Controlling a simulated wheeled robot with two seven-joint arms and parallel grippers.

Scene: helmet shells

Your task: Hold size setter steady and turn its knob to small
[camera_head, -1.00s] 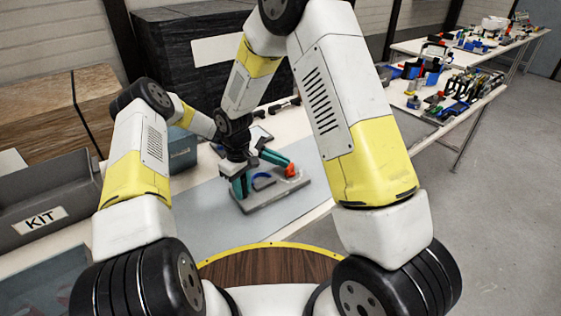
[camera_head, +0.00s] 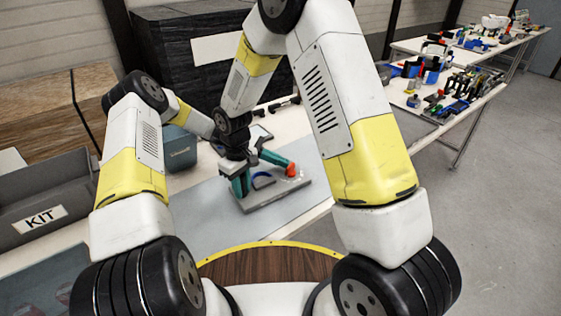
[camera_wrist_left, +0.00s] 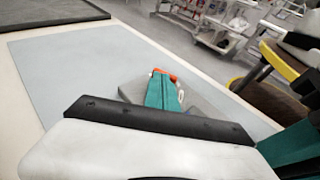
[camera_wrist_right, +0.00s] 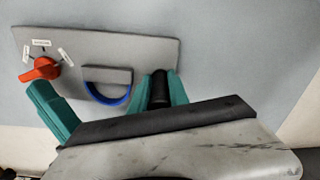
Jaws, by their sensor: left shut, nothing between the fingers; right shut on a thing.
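The size setter, a grey plate (camera_head: 270,197), lies on the pale mat. It carries a red knob (camera_wrist_right: 40,70), a blue arch (camera_wrist_right: 112,97) and a black post (camera_wrist_right: 160,92). Three small white labels stand around the knob; their text is too small to read. My right gripper (camera_head: 242,188) is shut on the black post. My left gripper (camera_head: 284,163) is shut and empty, its teal tips at the knob; it also shows in the right wrist view (camera_wrist_right: 40,88). The tips partly cover the knob in the left wrist view, and I cannot tell whether they touch it.
A grey KIT bin (camera_head: 45,205) stands at the left and a teal box (camera_head: 178,150) behind the mat. Dark parts lie near the table's back. My own arms block much of the head view. The mat (camera_wrist_left: 85,65) is bare beside the plate.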

